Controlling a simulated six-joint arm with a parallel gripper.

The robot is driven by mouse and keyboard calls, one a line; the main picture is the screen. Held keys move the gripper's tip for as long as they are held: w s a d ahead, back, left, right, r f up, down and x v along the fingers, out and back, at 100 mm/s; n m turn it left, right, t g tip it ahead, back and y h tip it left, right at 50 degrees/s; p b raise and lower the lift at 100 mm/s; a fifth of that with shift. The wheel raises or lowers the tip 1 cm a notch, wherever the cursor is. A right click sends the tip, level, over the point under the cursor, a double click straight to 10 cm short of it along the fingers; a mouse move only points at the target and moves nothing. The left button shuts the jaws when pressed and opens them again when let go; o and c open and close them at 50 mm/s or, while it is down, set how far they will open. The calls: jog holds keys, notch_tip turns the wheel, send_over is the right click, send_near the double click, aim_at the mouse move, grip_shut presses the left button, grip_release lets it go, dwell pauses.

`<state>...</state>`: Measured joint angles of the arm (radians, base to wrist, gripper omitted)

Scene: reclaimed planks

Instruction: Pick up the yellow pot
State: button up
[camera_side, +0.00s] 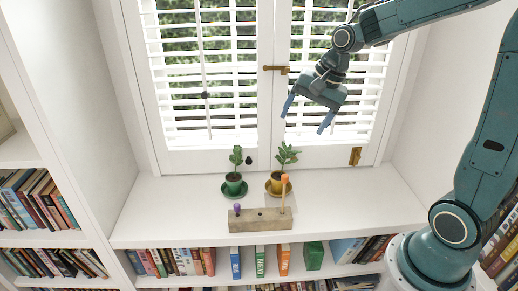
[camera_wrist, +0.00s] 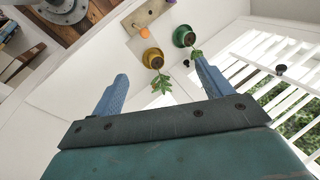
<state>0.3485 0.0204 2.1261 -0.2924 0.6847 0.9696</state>
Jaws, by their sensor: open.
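The yellow pot (camera_side: 275,186) holds a leafy green plant and stands upright on a yellow saucer on the white sill. It also shows in the wrist view (camera_wrist: 152,60), with its plant pointing toward my gripper. In the side view, the orange-topped peg partly covers the pot's right side. My gripper (camera_side: 308,113) is open and empty. It hangs well above the sill, up and to the right of the pot, in front of the shutters. In the wrist view the pot appears between the two blue fingers of my gripper (camera_wrist: 160,67), farther off.
A green pot (camera_side: 233,184) with a plant stands on a green saucer left of the yellow pot. A wooden block (camera_side: 259,225) in front holds a purple-topped peg (camera_side: 237,208) and an orange-topped peg (camera_side: 284,181). Shutters (camera_side: 205,75) stand behind. The right sill is clear.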

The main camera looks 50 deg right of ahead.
jog(key=w+d+f+m+y, duration=0.1)
jog(key=w+d+f+m, duration=0.55)
jog(key=f, duration=0.25)
jog(key=m+y, duration=0.2)
jog(key=m, duration=0.6)
send_near(279, 177)
jog(key=shift+a+x, duration=0.25)
jog(key=shift+x, duration=0.9)
jog(key=shift+a+x, duration=0.2)
jog(key=shift+x, duration=0.9)
jog(key=shift+s, duration=0.15)
jog(key=shift+x, duration=2.5)
jog(key=shift+c, duration=0.5)
jog(key=shift+r, duration=0.1)
jog(key=c, duration=1.2)
jog(key=shift+c, duration=0.2)
